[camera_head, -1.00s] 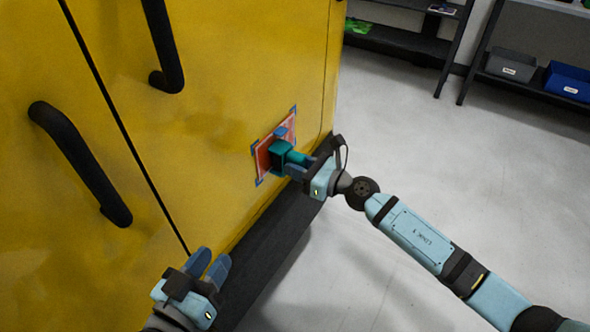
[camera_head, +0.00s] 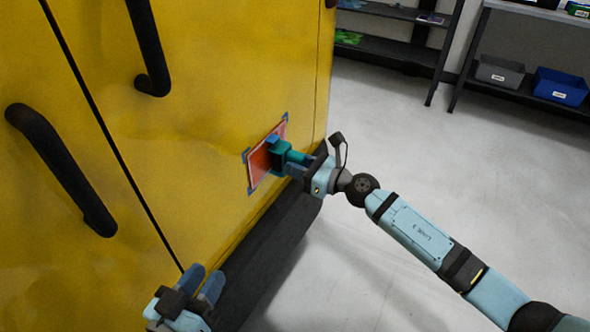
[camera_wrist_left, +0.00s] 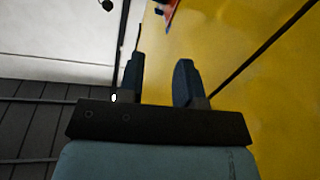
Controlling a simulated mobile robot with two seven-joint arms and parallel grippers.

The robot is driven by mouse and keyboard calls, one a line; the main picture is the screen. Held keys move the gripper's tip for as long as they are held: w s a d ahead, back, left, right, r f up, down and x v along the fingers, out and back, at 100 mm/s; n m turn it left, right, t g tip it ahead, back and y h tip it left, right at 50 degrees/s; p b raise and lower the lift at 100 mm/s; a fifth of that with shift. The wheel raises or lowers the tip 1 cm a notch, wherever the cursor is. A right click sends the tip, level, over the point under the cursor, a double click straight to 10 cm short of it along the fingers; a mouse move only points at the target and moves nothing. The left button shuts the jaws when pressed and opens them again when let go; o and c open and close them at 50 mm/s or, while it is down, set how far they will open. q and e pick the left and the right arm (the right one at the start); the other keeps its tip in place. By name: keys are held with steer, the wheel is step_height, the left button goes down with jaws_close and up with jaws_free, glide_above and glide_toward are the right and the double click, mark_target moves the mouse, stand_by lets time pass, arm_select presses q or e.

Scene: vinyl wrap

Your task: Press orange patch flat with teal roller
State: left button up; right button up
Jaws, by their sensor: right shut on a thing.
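The orange patch (camera_head: 258,165) is on the yellow cabinet front, with blue pieces at its corners. A corner of it shows at the top of the left wrist view (camera_wrist_left: 170,12). My right gripper (camera_head: 299,166) is shut on the teal roller (camera_head: 281,153). The roller's head is at the patch, over its right-hand part; I cannot tell whether it touches the surface. My left gripper (camera_head: 204,283) is low at the cabinet's base, open and empty, its fingers apart in the left wrist view (camera_wrist_left: 160,84).
The yellow cabinet (camera_head: 205,110) has black handles (camera_head: 62,165) and a dark base strip (camera_head: 262,255). A shelf at the back right holds a grey bin (camera_head: 497,73) and a blue bin (camera_head: 559,87). The grey floor (camera_head: 400,125) between is clear.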

steer(key=shift+w, duration=0.1)
steer(key=shift+w+d+f+b, duration=0.1)
steer(key=shift+w+d+b, duration=0.45)
steer(key=shift+w+b, duration=0.3)
steer(key=shift+w+d+f+b, duration=0.2)
steer(key=shift+w+d+b, duration=0.15)
steer(key=shift+w+b, duration=0.25)
steer(key=shift+w+d+b, duration=0.25)
steer(key=shift+w+b, duration=0.05)
steer(key=shift+b, duration=0.05)
steer(key=shift+d, duration=0.1)
